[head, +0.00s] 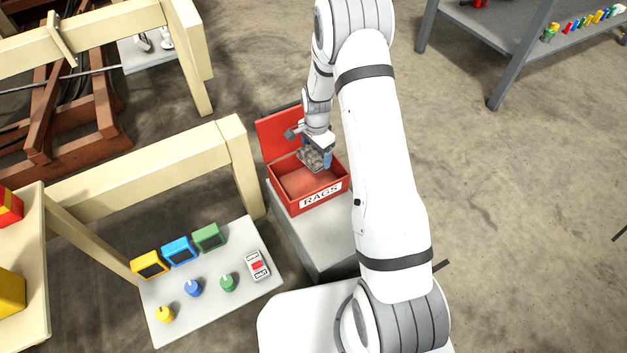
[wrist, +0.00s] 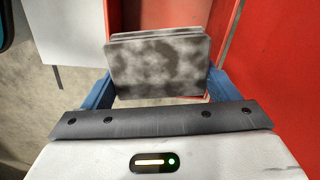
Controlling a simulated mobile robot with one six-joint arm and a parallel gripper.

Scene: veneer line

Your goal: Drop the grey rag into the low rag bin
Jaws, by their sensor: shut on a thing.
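The grey rag (head: 310,159) is a mottled, folded piece held in my gripper (head: 319,157). In the wrist view the rag (wrist: 158,68) sits between the two blue fingers of my gripper (wrist: 158,90), which are shut on it. The low rag bin (head: 322,197) is an open red box with a "RAGS" label and its lid raised at the back. In the head view the rag is over the bin's opening. The bin's red wall also shows in the wrist view (wrist: 272,65). The exact height of the rag above the bin floor is hard to tell.
The bin stands on a grey block (head: 316,237). A control panel (head: 215,297) with coloured displays and knobs is to the left, beside a cream frame (head: 150,170). A grey shelf table (head: 510,50) stands at the upper right.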

